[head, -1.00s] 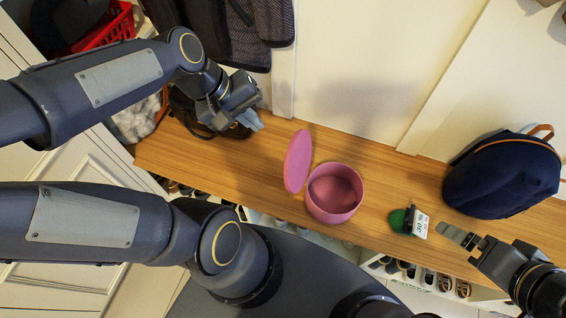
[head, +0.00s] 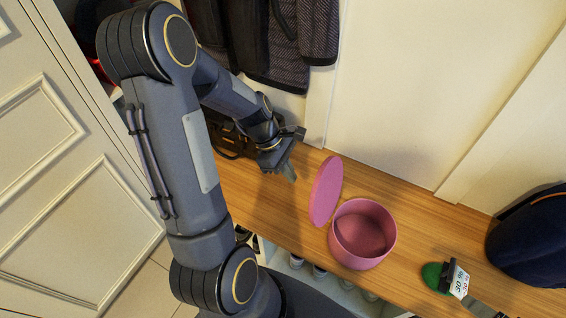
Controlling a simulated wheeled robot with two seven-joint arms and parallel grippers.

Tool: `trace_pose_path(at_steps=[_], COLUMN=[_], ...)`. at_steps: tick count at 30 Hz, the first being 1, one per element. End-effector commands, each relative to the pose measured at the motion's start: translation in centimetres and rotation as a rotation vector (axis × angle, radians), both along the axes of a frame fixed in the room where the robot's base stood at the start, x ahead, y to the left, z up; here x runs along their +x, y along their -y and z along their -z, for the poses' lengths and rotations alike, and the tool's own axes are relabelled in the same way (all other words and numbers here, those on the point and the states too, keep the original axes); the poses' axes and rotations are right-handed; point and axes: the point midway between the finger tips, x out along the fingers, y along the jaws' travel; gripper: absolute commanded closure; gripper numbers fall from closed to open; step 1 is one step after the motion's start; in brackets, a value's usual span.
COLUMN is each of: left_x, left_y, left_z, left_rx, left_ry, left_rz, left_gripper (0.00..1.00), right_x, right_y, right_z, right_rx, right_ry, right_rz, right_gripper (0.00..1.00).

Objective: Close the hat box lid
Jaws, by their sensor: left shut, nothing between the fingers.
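The pink round hat box (head: 362,240) stands open on the wooden bench top, and its inside looks empty. Its pink lid (head: 326,190) stands tilted up at the box's left edge, wide open. My left gripper (head: 289,173) is shut and empty, to the left of the lid and apart from it, above the bench.
The wooden bench (head: 405,215) has shoes in cubbies below. A green round item with a price card (head: 459,282) sits right of the box. A dark blue bag (head: 533,240) is at the far right. A dark bag (head: 232,143) lies behind my left arm; coats (head: 305,40) hang above.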

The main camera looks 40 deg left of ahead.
Motion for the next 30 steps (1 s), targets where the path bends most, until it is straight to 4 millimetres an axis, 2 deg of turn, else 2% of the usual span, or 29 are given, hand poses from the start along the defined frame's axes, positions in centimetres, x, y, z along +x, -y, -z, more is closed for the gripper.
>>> trace_pose_path(at_steps=[1, 3, 6, 12, 25, 30], left_x=[0.0, 0.1, 0.5, 0.8, 0.9, 1.4], left_y=[0.6, 1.2, 2.8, 4.5, 4.8, 5.0], left_z=[1.4, 2.5, 1.4, 1.0, 0.8, 0.2], left_rx=[-0.002, -0.003, 0.001, 0.0, 0.001, 0.024], left_ry=[-0.004, -0.003, 0.004, 0.001, 0.001, -0.003], left_rz=[0.002, 0.002, 0.005, 0.003, 0.0, 0.004], left_gripper=[1.0, 1.0, 1.0, 1.0, 1.0, 1.0], right_x=[0.0, 0.0, 0.0, 0.0, 0.0, 0.0], right_y=[0.0, 0.0, 0.0, 0.0, 0.0, 0.0], right_z=[0.7, 1.0, 0.7, 0.7, 0.6, -0.5], right_rx=[0.0, 0.0, 0.0, 0.0, 0.0, 0.0], right_ry=[0.0, 0.0, 0.0, 0.0, 0.0, 0.0], right_rz=[0.0, 0.0, 0.0, 0.0, 0.0, 0.0], right_gripper=[0.02, 0.02, 0.02, 0.02, 0.02, 0.02])
